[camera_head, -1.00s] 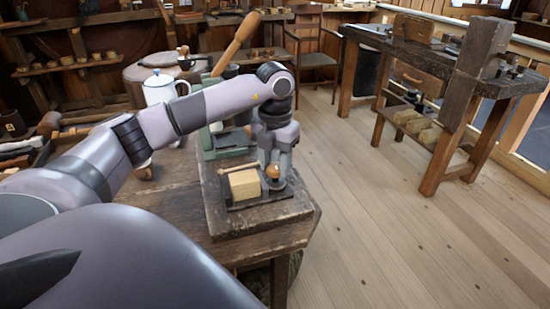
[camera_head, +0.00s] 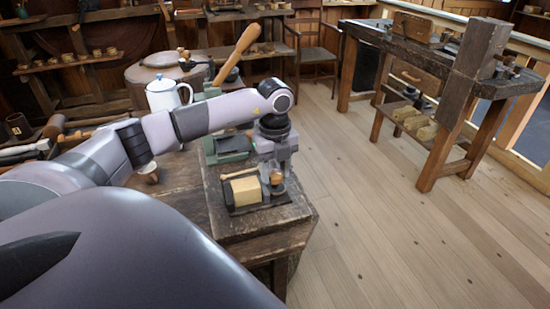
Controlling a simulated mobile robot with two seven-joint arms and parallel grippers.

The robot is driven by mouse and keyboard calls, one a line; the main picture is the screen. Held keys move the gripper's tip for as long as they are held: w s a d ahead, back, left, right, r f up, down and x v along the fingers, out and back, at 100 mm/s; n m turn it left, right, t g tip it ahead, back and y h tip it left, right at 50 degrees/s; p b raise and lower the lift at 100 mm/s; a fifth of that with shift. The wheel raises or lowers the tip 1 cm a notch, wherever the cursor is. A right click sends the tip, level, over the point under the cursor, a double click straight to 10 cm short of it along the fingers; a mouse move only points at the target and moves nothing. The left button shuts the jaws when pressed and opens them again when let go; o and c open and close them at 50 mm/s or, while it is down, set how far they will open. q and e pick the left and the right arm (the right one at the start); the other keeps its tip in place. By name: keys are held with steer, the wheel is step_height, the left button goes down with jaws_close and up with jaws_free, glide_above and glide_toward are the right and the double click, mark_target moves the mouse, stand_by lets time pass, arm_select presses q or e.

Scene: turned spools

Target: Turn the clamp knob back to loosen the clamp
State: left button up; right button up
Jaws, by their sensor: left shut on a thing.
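The clamp stands on a dark base plate (camera_head: 236,209) on the near end of the wooden bench. Its small orange-brown knob (camera_head: 277,178) is at the right of the plate, beside a pale yellow wooden block (camera_head: 245,190). A light wooden rod (camera_head: 238,173) lies behind the block. My left gripper (camera_head: 275,174) points down from above and is shut on the knob; its fingers hide part of it. My right gripper is not in view.
A green metal tool (camera_head: 228,145) with a long wooden handle (camera_head: 238,52) stands behind the clamp. A white enamel pot (camera_head: 162,94) is behind my left arm. A second workbench (camera_head: 440,75) stands at the right. The floor between is clear.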

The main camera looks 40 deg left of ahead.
arm_select(q)
steer(key=n, duration=0.1)
steer(key=n+p, duration=0.1)
steer(key=n, duration=0.1)
steer(key=shift+a+r+n+p, duration=0.1)
steer(key=shift+r+n+p, duration=0.1)
steer(key=shift+n+p, duration=0.1)
steer(key=shift+w+n+p, duration=0.1)
steer(key=shift+n+p, duration=0.45)
steer(key=shift+n, duration=0.75)
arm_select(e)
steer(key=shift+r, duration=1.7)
arm_select(q)
steer(key=shift+f, duration=0.1)
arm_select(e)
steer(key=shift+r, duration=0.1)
arm_select(q)
steer(key=o, duration=1)
steer(key=shift+o, duration=0.2)
